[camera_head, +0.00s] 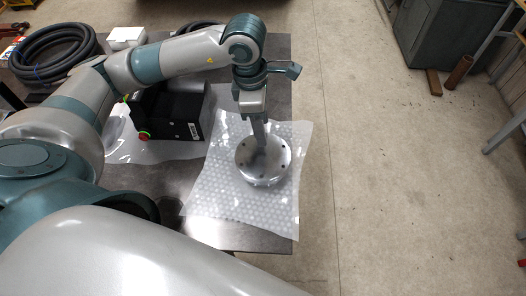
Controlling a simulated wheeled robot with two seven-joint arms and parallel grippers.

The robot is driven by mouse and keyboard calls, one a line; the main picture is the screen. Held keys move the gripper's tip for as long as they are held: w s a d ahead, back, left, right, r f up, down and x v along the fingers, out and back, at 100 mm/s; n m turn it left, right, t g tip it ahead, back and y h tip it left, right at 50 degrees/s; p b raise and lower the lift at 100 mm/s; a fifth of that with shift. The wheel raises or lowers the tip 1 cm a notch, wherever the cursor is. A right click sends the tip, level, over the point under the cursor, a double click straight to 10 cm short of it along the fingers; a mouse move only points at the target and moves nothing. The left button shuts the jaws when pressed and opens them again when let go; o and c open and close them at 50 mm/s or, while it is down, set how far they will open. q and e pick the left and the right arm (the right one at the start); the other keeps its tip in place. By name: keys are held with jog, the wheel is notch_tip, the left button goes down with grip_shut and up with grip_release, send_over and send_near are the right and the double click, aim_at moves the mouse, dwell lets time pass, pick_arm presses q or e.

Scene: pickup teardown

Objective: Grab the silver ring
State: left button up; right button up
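The silver ring (278,172) is a round, shiny metal disc with several holes. It lies flat on a sheet of bubble wrap (222,190) near the table's right edge. My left gripper (260,145) points down over it, with its fingers reaching to the ring's middle. The fingers overlap from this angle, so I cannot tell their gap or whether they touch the ring. They hide part of the ring's centre and far side. My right gripper is not in view.
A black box-shaped device (172,112) with a red knob stands left of the ring on clear plastic. A coiled black hose (55,48) and a white box (126,37) lie at the back left. The floor (390,190) right of the table is open, with a grey cabinet (450,32) beyond.

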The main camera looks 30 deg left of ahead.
pick_arm(q)
jog(key=shift+w+d+f+p, duration=0.15)
jog(key=shift+f+p, duration=0.25)
jog(key=shift+f, duration=1)
grip_shut()
